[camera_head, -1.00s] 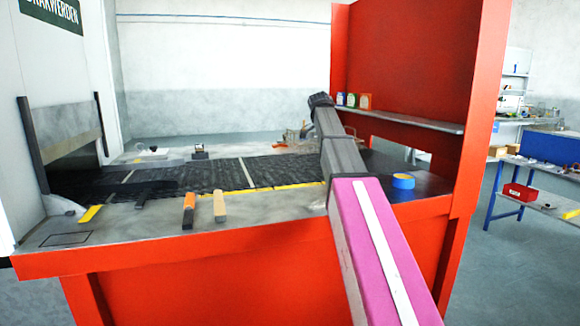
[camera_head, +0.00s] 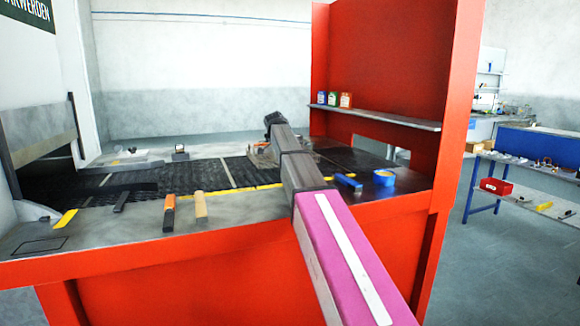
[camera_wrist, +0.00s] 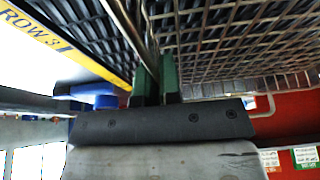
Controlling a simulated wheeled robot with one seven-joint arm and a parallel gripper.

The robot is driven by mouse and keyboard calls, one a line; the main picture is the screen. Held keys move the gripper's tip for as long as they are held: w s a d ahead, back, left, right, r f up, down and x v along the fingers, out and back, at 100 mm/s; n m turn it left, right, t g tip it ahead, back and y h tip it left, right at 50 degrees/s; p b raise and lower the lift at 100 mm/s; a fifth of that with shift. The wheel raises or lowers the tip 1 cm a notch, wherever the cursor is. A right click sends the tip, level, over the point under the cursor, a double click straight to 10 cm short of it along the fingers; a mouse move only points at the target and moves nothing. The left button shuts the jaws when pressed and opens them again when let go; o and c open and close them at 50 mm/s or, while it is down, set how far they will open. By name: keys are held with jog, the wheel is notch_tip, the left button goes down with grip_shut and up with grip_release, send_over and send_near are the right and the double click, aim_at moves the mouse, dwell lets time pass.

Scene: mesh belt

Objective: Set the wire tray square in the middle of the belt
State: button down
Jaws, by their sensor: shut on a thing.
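The belt (camera_head: 196,178) is a dark mesh with pale cross lines and a yellow strip along its near edge. The wire tray (camera_head: 258,159) shows only partly at the belt's right part, beside and behind my arm. In the wrist view my gripper (camera_wrist: 157,84) has its two green fingers shut on a metal rim bar of the wire tray (camera_wrist: 225,25), whose wire grid spreads up and right. The fingers are hidden by my arm in the head view. I cannot tell whether the tray touches the belt or how square it lies.
Blue tape (camera_head: 384,177) and a blue bar (camera_head: 347,182) lie to the right. Small jars (camera_head: 333,99) stand on a shelf against the red wall. A yellow strip marked ROW 3 (camera_wrist: 60,40) shows in the wrist view.

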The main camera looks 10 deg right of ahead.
jog(key=shift+f, duration=1.35)
jog(key=c, duration=1.3)
grip_release()
jog(key=shift+f, duration=0.1)
jog(key=v, duration=1.2)
